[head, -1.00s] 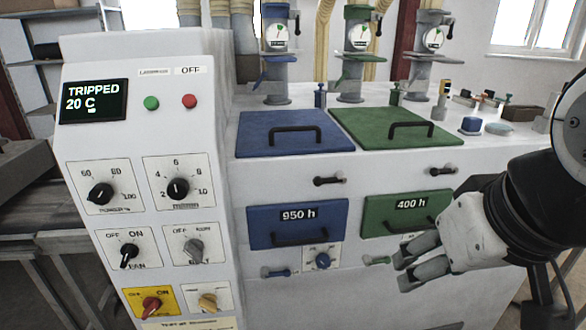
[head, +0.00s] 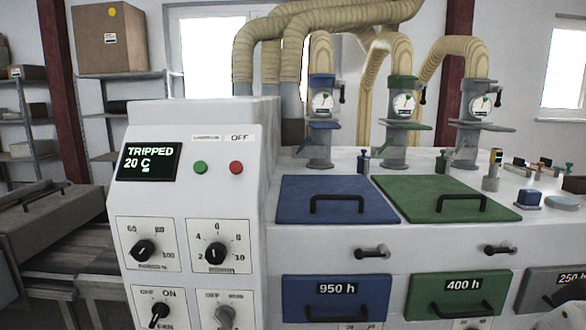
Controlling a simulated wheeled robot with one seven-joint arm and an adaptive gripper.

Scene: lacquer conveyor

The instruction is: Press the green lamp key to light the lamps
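The green key (head: 200,168) is a small round button on the upper face of the pale control panel (head: 190,200) in the head view. It sits below a small white label with text too blurred to read. A red key (head: 236,168) is just to its right, below a label reading OFF. Left of the keys, a dark display (head: 150,162) reads TRIPPED and 20 C. Nothing touches or covers the green key. My gripper's fingers are not in view. A pale shape cut off at the bottom right corner may be part of my arm; I cannot tell.
Below the keys are black rotary knobs (head: 143,251) on white plates. To the right are a blue lid (head: 335,212) and a green lid (head: 440,185) with handles, and drawers below. Ducts and gauges stand behind. The space before the keys looks clear.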

